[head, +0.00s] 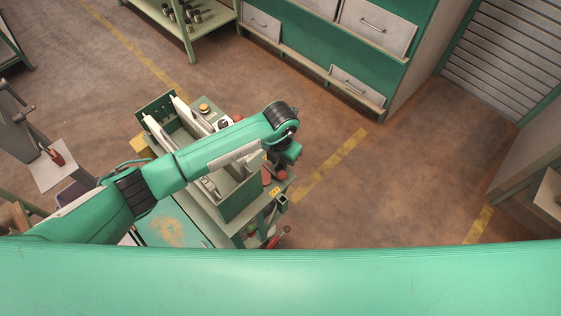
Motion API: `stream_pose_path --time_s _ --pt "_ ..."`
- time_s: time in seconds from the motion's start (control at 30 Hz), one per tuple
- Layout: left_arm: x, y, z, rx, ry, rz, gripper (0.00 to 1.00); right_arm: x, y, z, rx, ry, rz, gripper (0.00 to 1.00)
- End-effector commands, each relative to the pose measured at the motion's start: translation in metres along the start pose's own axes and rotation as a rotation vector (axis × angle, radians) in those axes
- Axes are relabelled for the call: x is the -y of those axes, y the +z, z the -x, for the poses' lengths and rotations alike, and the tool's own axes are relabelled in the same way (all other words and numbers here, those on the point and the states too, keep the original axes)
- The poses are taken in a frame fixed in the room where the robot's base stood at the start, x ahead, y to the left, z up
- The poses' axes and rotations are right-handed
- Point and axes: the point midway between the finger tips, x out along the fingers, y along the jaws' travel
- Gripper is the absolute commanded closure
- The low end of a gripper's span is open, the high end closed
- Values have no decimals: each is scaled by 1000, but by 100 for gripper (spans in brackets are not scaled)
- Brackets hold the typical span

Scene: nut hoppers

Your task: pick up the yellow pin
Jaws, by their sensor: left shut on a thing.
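My left arm reaches in from the left, across a green cart with hoppers (243,200). My left gripper (278,167) is at the cart's right side, partly hidden under my wrist. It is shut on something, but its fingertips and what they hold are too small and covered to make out. I cannot clearly identify the yellow pin. A small round yellow-topped part (204,108) shows at the back of the cart, apart from the gripper. My right gripper is not in view.
A green shelf (190,35) with several metal parts stands at the back left. A green drawer cabinet (335,55) stands at the back. A grey bench machine (25,130) is at the left. Floor with yellow stripes (335,165) is open to the cart's right.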

Motion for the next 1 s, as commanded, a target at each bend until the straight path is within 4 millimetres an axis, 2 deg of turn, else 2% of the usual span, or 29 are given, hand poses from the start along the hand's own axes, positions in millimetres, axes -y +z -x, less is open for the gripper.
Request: stream_pose_path --time_s 0.27,0.8,1.0 --pt "-1 1 40 5 2 -1 95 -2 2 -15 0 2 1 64" --pt "0 1 154 5 1 -2 95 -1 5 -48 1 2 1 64" --pt "0 0 181 2 1 -1 95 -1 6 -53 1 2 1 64"
